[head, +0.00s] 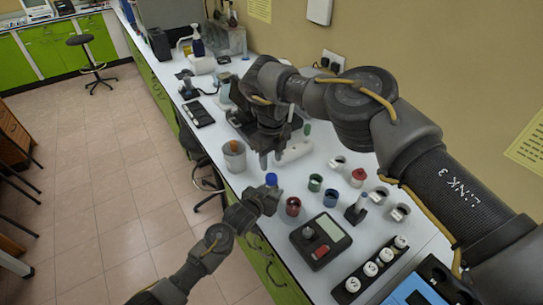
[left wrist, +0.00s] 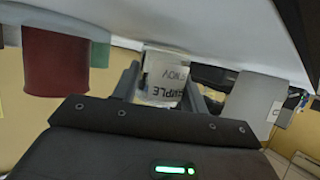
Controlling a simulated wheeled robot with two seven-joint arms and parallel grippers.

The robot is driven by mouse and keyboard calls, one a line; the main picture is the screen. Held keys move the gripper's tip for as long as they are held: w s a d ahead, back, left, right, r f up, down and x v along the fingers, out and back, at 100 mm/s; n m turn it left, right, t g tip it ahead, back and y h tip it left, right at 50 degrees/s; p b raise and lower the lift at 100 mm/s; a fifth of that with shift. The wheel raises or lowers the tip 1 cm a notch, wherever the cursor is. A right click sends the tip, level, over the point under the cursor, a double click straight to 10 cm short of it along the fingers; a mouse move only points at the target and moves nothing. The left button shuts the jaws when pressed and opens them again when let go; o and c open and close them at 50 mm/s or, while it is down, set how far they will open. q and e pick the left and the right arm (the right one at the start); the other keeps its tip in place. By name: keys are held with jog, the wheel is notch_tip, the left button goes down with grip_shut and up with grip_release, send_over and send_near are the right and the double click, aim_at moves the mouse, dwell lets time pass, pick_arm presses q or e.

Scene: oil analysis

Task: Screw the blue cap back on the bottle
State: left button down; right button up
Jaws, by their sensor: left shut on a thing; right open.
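The blue cap (head: 271,179) shows just above my left gripper (head: 262,196) in the head view, near the table's front edge. My left gripper is shut on the bottle. In the left wrist view, the bottle's labelled body (left wrist: 165,76) is between the fingers and appears upside down. In the head view, the gripper mostly hides the bottle. The cap appears to sit at the bottle's top; I cannot tell whether it is threaded on. My right gripper (head: 270,159) is open, pointing down, a little above and behind the cap, with nothing between its fingers.
Red (head: 293,206), green (head: 315,183) and dark blue (head: 331,198) containers stand right of the left gripper. A dark device (head: 335,225) with a display is nearer. A grey beaker (head: 233,158) stands left. A white cylinder (head: 296,152) lies behind.

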aim_at(271, 177)
jog(key=shift+r+n, duration=0.2)
jog(key=shift+n, duration=0.5)
jog(key=shift+r+n, duration=0.15)
jog(key=shift+n, duration=0.55)
jog(key=shift+f, duration=0.1)
jog(key=shift+f, duration=3.9)
